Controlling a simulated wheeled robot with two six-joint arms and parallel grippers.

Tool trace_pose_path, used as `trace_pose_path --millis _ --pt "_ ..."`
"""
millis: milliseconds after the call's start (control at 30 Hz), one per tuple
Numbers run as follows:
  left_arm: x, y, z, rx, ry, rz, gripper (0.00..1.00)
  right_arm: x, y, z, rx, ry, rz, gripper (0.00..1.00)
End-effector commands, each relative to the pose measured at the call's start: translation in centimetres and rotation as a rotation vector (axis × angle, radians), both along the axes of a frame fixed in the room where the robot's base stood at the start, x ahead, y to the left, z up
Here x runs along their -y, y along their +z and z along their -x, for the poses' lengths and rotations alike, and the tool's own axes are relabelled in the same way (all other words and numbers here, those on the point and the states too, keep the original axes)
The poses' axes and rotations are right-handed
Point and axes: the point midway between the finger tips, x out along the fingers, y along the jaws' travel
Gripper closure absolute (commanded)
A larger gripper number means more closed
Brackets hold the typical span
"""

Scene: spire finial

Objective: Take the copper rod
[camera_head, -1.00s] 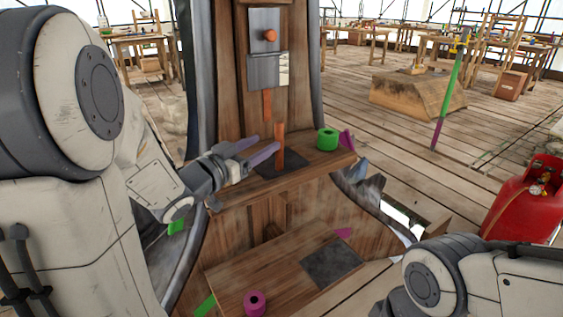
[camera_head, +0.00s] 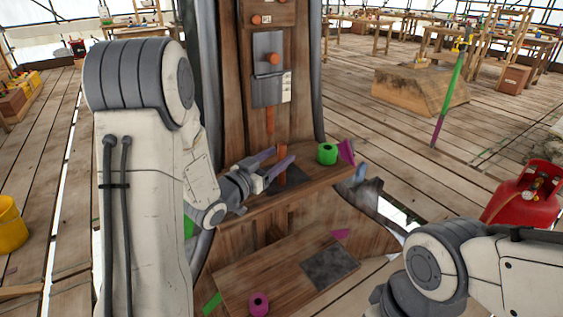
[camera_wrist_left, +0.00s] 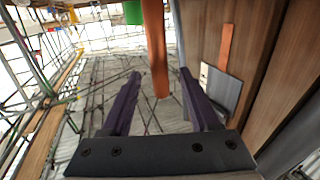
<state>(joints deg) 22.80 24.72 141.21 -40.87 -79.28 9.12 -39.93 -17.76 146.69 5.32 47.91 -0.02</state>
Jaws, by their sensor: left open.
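The copper rod (camera_head: 282,165) stands upright on the wooden shelf, over a dark square patch. In the left wrist view the rod (camera_wrist_left: 157,50) hangs into the picture from the top, between the two purple fingers. My left gripper (camera_head: 279,158) is open, with its fingers reaching to either side of the rod; I see clear gaps between them and the rod in the wrist view. My right arm shows at lower right, but its gripper is out of view.
A green spool (camera_head: 327,154) and a magenta piece (camera_head: 346,152) sit on the shelf right of the rod. A copper strip (camera_head: 270,122) hangs below a grey metal box (camera_head: 268,90) on the wooden column behind. A magenta spool (camera_head: 259,303) lies on the lower board.

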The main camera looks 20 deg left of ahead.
Motion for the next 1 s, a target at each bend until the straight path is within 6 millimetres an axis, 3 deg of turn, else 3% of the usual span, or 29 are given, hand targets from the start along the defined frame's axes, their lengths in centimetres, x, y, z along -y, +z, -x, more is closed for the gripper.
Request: trace_pose_path --millis 333,633,667,800,833,1000 --pt "1.4 0.0 -4.4 0.0 -0.002 -0.001 0.39 0.0 0.2 0.0 0.0 0.0 0.0 0.29" --pt "1.5 0.0 -5.0 -0.001 0.001 0.001 0.39 0.0 0.2 0.0 0.0 0.0 0.0 0.29" --pt "1.5 0.0 -5.0 -0.001 0.001 0.001 0.42 0.0 0.2 0.0 0.0 0.0 0.0 0.29" --pt "1.5 0.0 -5.0 -0.001 0.001 0.0 0.96 0.0 0.2 0.0 0.0 0.0 0.0 0.29" --pt "1.5 0.0 -5.0 -0.001 0.001 0.0 1.0 0.0 0.2 0.0 0.0 0.0 0.0 0.29" --pt "1.5 0.0 -4.9 -0.001 0.001 0.0 1.0 0.0 0.2 0.0 0.0 0.0 0.0 0.29"
